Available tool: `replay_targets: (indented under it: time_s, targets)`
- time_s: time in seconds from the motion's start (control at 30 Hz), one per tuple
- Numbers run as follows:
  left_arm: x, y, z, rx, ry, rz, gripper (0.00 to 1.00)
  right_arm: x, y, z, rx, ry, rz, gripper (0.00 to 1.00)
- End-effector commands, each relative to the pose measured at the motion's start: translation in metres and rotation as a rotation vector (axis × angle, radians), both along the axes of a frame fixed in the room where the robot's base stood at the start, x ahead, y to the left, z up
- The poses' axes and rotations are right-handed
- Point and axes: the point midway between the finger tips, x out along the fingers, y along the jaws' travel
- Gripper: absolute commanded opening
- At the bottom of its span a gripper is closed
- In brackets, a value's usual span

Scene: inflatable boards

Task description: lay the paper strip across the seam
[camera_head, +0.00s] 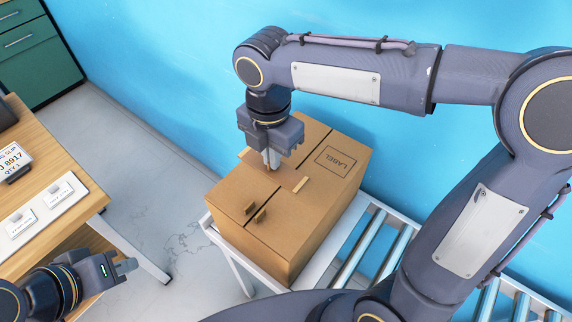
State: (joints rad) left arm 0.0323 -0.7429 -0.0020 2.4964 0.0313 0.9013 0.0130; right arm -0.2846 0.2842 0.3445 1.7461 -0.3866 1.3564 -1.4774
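A closed cardboard box (230,200) has a dark seam running along its top. A tan strip, which looks like the paper strip (300,184), lies crosswise on the top around the seam, partly hidden by my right gripper. My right gripper (272,163) points down, with its fingertips at the strip, close to the seam. Its fingers look close together, but whether they pinch the strip or only touch it cannot be told. My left gripper (126,267) is at the lower left, away from the box and seen side-on, with nothing visible in it.
The box stands on a roller conveyor (357,250) by a blue wall. A wooden table (82,200) with white cards stands at left, and a green cabinet (38,55) behind. Floor is clear between.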

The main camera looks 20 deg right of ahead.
Motion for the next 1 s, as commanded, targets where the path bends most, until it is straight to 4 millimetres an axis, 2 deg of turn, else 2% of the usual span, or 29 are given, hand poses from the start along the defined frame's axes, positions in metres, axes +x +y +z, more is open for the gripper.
replay_targets:
  time_s: [0.03,0.2,0.43,0.6,0.7,1.0]
  targets:
    - [0.0,0.0,0.0,0.0,0.0,0.0,0.0,0.003,-0.007,-0.012,-0.002,0.007,-0.001,0.0]
    - [0.0,0.0,0.0,0.0,0.0,0.0,0.0,0.014,-0.023,-0.036,-0.001,0.004,0.001,0.0]
    - [0.0,0.0,0.0,0.0,0.0,0.0,0.0,0.021,-0.034,-0.052,-0.001,0.004,0.001,0.0]
    - [0.0,0.0,-0.002,0.0,0.0,0.0,0.0,0.022,-0.035,-0.078,-0.002,0.006,0.003,0.0]
    - [0.0,0.0,-0.002,0.0,0.0,0.0,0.0,0.022,-0.035,-0.084,-0.001,0.003,0.003,0.0]
    - [0.0,0.0,-0.003,0.0,0.0,0.0,0.0,0.022,-0.035,-0.085,0.0,0.002,0.003,0.0]
